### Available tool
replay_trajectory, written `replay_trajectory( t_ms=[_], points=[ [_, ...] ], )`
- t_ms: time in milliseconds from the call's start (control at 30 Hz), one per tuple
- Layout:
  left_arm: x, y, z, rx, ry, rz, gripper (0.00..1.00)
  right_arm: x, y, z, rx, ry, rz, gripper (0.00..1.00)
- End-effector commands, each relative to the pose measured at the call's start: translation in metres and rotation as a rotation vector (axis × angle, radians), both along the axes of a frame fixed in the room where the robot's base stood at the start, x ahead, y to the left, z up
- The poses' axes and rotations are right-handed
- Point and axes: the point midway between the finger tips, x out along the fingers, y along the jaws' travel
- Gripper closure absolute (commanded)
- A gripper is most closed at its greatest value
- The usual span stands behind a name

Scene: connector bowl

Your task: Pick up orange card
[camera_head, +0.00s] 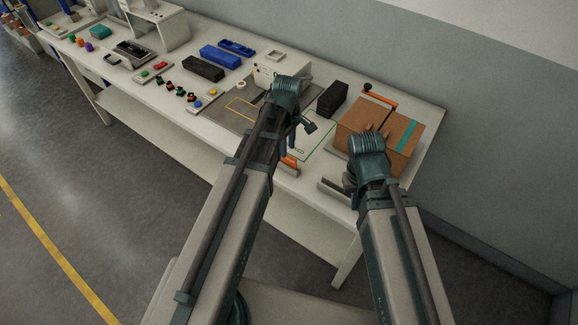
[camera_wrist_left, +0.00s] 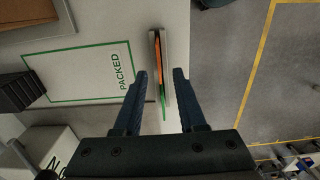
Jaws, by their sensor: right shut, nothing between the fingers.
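The orange card (camera_wrist_left: 158,55) stands edge-on in a narrow grey holder (camera_wrist_left: 152,42) at the table's front edge, in the left wrist view. It also shows in the head view (camera_head: 291,162), just below my left gripper (camera_head: 292,146). In the left wrist view my left gripper (camera_wrist_left: 160,75) is open, its two blue fingers apart on either side of the holder's lower end in the picture. It holds nothing, and a thin green strip shows between the fingers. My right gripper (camera_head: 350,181) is shut and empty beside the cardboard box, largely hidden by its own wrist.
A black block (camera_head: 332,98) stands behind a green outline marked PACKED (camera_wrist_left: 126,70). Several small coloured parts, blue trays and a black case lie to the left.

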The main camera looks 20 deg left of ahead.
Motion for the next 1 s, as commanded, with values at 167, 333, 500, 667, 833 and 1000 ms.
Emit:
replay_trajectory(
  t_ms=[167,333,500,667,833,1000],
  points=[
    [0.000,-0.001,-0.007,0.000,0.000,0.000,0.60,0.000,0.000,-0.007,0.000,0.000,0.000,1.00],
    [0.000,-0.003,-0.026,0.000,0.000,0.000,0.60,0.000,0.000,-0.026,0.000,0.000,-0.001,1.00],
    [0.000,-0.004,-0.047,0.000,0.000,0.000,0.60,0.000,0.000,-0.047,0.000,0.000,-0.001,1.00],
    [0.000,-0.004,-0.053,0.000,0.000,0.000,0.60,0.000,0.000,-0.053,0.000,0.000,-0.001,1.00],
    [0.000,-0.004,-0.051,0.000,0.000,0.000,0.60,0.000,0.000,-0.051,0.000,0.000,-0.001,1.00],
    [0.000,-0.004,-0.051,0.000,0.000,0.000,0.87,0.000,0.000,-0.051,0.000,0.000,-0.001,1.00]
  ],
)
